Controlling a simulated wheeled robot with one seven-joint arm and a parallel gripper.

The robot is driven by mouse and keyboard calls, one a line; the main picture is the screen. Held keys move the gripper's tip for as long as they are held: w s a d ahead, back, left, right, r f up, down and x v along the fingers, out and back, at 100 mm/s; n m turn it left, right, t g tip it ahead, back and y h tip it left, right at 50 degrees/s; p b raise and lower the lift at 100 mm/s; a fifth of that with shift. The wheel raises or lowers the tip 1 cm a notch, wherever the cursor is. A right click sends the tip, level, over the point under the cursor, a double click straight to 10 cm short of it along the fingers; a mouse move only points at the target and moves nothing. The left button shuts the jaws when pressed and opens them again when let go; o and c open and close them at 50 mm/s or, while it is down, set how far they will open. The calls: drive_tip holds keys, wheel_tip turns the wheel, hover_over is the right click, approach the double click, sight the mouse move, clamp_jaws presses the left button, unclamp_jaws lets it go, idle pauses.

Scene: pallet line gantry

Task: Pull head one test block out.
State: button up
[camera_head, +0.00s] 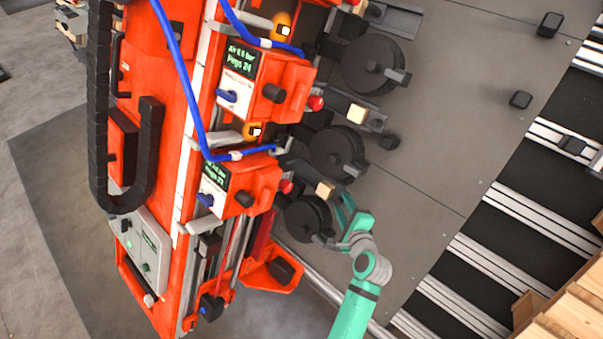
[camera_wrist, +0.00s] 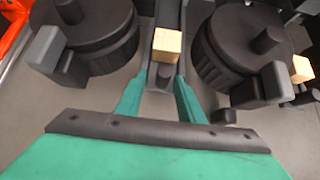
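A small pale wooden block (camera_head: 326,189) sits between two dark round drums at the lower head of the orange machine. It also shows in the wrist view (camera_wrist: 166,45), in a narrow dark holder between the drums. My gripper (camera_head: 343,212) is just below and right of this block in the head view. In the wrist view the two green fingers of my gripper (camera_wrist: 160,82) stand apart with nothing between them. The block is just beyond the fingertips, roughly in line with the gap.
The dark drums (camera_head: 337,153) and (camera_head: 308,217) flank the lower block closely, with grey clamps on their outer sides. A red knob (camera_head: 286,186) and blue hose (camera_head: 240,155) are nearby. The grey plate (camera_head: 440,150) to the right is mostly clear. Wooden pallets (camera_head: 570,315) stand lower right.

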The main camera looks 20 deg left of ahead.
drive_tip(key=v, duration=0.7)
drive_tip(key=shift+s+r, duration=0.3)
idle(0.3)
drive_tip(key=a+v, duration=0.1)
drive_tip(key=v, duration=0.8)
drive_tip(key=shift+s+r, duration=0.45)
drive_tip(key=shift+s, duration=0.25)
drive_tip(key=shift+a+f, duration=0.1)
idle(0.3)
